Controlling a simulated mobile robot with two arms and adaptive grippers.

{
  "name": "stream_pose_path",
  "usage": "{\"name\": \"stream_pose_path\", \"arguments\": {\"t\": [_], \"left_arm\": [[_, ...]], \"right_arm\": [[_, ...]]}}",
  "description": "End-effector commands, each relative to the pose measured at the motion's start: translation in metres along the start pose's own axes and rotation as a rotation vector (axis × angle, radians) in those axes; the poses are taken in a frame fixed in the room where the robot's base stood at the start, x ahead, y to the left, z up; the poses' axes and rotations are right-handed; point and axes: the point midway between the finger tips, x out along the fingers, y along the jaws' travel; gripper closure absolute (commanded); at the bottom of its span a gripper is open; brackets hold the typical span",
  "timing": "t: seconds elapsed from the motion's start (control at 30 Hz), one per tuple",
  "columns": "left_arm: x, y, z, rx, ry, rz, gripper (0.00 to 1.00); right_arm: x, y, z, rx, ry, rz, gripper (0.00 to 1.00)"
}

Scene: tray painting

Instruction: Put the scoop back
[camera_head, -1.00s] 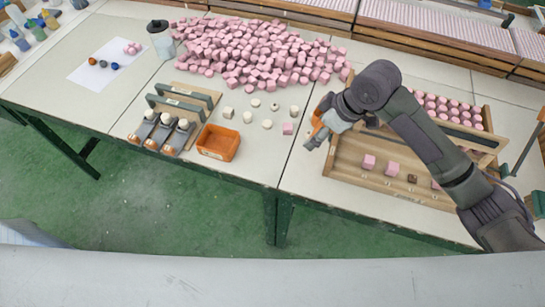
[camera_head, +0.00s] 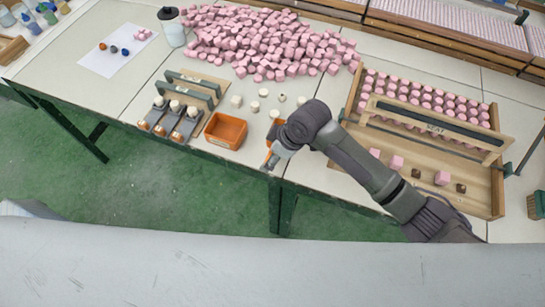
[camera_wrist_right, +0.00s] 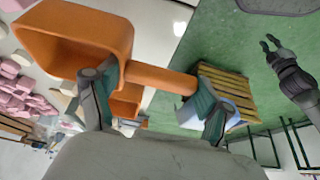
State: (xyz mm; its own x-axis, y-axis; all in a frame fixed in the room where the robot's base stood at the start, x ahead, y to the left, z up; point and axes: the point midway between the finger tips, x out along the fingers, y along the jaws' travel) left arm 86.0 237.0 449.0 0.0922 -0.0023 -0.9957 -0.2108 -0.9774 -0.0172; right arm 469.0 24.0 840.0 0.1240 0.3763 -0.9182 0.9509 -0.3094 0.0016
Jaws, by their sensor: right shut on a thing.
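The orange scoop (camera_wrist_right: 75,40) fills the upper left of the right wrist view, with its hollow bowl at left and its handle running right. My right gripper (camera_wrist_right: 158,95) is shut on the scoop's handle. In the head view this gripper (camera_head: 271,163) is over the table's front edge, right of an orange box (camera_head: 226,131), and its arm hides most of the scoop. The orange box is open-topped and stands apart from the gripper. My left gripper (camera_wrist_right: 268,44) shows at the upper right of the wrist view, its fingers apart and empty; the head view does not show it.
A wooden tray (camera_head: 497,190) with pink pieces and a raised bar stands right of my arm. Grey holders with white-topped pieces (camera_head: 175,106) stand left of the box. A heap of pink cubes (camera_head: 265,40) lies behind, with several pale pieces before it.

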Motion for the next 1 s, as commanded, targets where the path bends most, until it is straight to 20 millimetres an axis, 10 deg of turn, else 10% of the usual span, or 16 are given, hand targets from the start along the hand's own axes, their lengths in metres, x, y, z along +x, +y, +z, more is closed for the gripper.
{"name": "stream_pose_path", "arguments": {"t": [0.6, 0.63, 0.7, 1.0], "left_arm": [[-0.003, 0.001, 0.000, 0.004, 0.000, 0.002, 0.77], [-0.003, 0.001, 0.000, 0.004, 0.000, 0.002, 0.77], [-0.004, 0.001, 0.000, 0.004, 0.000, 0.002, 0.77], [-0.004, 0.001, 0.000, 0.003, 0.000, 0.002, 0.77]], "right_arm": [[0.034, 0.000, 0.016, 0.001, -0.002, 0.000, 0.70], [0.034, 0.000, 0.016, 0.001, -0.002, 0.000, 0.19], [0.033, 0.000, 0.016, 0.001, -0.001, 0.000, 0.08], [0.033, 0.000, 0.016, 0.001, -0.002, -0.001, 0.00]]}}
